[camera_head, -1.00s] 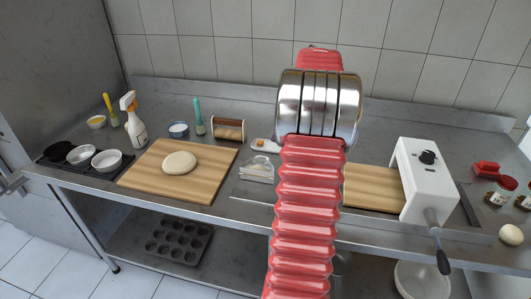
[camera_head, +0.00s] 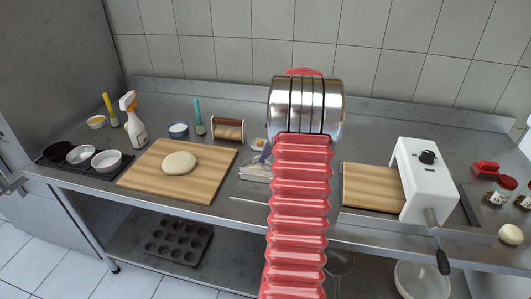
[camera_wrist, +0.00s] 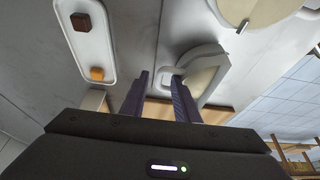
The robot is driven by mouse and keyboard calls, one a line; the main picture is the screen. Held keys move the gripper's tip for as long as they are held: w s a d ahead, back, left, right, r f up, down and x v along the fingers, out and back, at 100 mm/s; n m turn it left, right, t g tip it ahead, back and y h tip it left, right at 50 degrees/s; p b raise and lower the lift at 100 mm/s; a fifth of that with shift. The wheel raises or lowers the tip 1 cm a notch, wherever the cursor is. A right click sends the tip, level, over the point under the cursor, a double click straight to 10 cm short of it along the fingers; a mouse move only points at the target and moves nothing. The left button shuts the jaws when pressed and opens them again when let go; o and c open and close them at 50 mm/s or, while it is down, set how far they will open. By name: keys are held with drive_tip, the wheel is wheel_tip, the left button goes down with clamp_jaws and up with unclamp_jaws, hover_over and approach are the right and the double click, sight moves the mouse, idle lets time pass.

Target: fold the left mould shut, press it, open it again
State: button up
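A white mould (camera_head: 252,172) lies on the steel counter right of the dough board, partly hidden by my arm in the head view. In the wrist view a white mould (camera_wrist: 213,62) with a pale beige filling and a small tab shows just beyond my fingertips. My gripper (camera_wrist: 160,77) has its two dark fingers apart, with the tab close to or between the tips; contact cannot be told. One finger shows beside my arm in the head view, close over the mould. A second round mould part (camera_wrist: 262,8) with a beige face is cut off at the wrist view's top.
A white dish (camera_wrist: 85,38) with a brown and an orange cube is near the fingers. A wooden board (camera_head: 137,182) with dough stands left, a brown-topped roller holder (camera_head: 228,122) behind, a white crank machine (camera_head: 428,180) right.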

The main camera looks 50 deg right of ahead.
clamp_jaws()
idle(0.5)
